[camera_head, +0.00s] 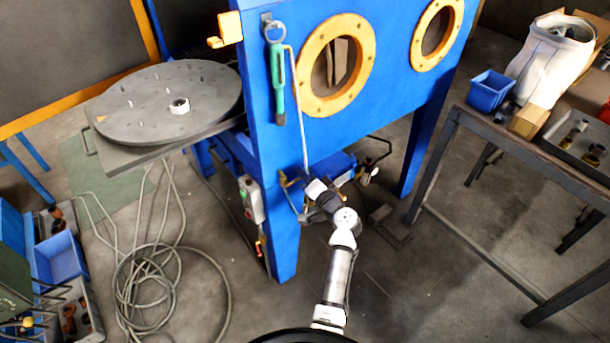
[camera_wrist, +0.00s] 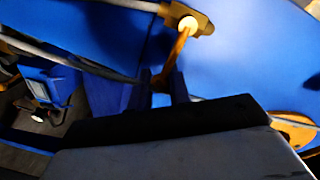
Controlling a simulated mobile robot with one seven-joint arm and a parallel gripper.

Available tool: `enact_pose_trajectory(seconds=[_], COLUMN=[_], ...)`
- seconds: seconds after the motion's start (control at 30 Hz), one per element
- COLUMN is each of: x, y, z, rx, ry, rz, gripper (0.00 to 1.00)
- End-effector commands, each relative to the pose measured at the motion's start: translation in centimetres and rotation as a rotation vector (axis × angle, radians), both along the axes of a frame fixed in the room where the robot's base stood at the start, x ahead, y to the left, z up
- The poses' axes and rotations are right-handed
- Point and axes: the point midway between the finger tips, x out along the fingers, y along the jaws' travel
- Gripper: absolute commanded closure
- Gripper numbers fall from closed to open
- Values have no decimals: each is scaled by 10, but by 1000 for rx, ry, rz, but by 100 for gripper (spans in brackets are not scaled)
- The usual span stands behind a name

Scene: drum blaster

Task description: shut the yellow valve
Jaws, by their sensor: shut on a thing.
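The yellow valve (camera_wrist: 189,23) shows at the top of the wrist view, on a pipe against the blue cabinet. Its yellow lever (camera_wrist: 178,50) hangs down from the valve body, tilted slightly to the left at its lower end. My gripper (camera_wrist: 162,88) is shut on the lower end of this lever, with one dark blue finger on each side. The dark gripper body hides what lies below. In the head view my arm reaches to the lower front of the blue blasting cabinet; the valve and fingertips there are too small to make out clearly.
The blue cabinet (camera_head: 262,90) has round orange-rimmed ports and stands on blue legs. A grey turntable (camera_head: 150,90) is on its left, with coiled cable (camera_head: 150,285) on the floor. A dark table (camera_head: 570,165) with bins stands right. Hoses pass close to my gripper.

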Motion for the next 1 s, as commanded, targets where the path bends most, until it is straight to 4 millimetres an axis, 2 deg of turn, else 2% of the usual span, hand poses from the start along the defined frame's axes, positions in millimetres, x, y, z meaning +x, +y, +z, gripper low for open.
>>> enact_pose_trajectory(seconds=[0.03,0.23,0.27,0.4,0.77,0.87,1.0], x=[-2,-2,-2,-2,-5,-16,-41], y=[0,0,0,1,-2,-9,-24], z=[-6,-6,-6,-5,-2,-3,-2], rx=[-2,-2,-2,-1,-1,0,-1], ry=[10,10,10,9,2,3,3], rz=[2,3,3,3,0,-2,-3], gripper=[100,100,80,61,61,61,61])
